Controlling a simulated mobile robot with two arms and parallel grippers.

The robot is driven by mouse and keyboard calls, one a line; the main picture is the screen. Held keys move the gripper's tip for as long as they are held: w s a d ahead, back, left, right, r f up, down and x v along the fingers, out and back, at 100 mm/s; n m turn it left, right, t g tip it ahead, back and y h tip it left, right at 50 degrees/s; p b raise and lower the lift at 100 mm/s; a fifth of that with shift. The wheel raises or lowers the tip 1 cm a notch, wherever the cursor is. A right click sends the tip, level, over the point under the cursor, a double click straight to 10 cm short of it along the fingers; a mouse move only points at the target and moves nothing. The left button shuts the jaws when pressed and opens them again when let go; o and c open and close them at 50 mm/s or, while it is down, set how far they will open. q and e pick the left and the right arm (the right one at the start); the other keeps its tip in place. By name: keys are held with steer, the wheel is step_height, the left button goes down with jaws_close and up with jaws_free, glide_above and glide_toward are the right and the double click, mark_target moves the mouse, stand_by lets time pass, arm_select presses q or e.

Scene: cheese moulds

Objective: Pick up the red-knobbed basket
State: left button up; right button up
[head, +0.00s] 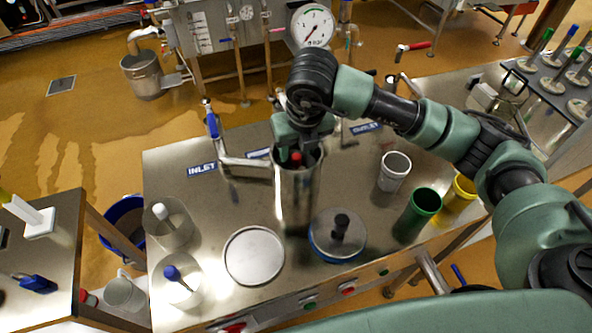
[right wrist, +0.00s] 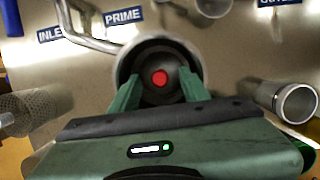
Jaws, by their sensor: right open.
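The red knob (head: 296,157) shows at the mouth of a tall steel cylinder (head: 298,195) on the steel worktop. In the right wrist view the red knob (right wrist: 160,78) sits in the middle of a dark round opening; the basket body below it is hidden inside the cylinder. My right gripper (head: 293,146) is over the cylinder's mouth. In the right wrist view its open fingers (right wrist: 158,88) stand on either side of the opening, with the knob between and slightly beyond them, not gripped. My left gripper is not in view.
Bent steel pipes with a blue-handled valve (head: 212,125) stand left of the cylinder. A round steel lid (head: 254,256) and a black-knobbed disc (head: 340,233) lie in front.

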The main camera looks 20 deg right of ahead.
mark_target(296, 156)
steer(key=shift+s+p+x, duration=0.2)
steer(key=shift+p+x, duration=0.1)
steer(key=shift+x, duration=1.4)
steer(key=shift+a, duration=0.1)
steer(key=shift+c, duration=0.4)
jaws_close()
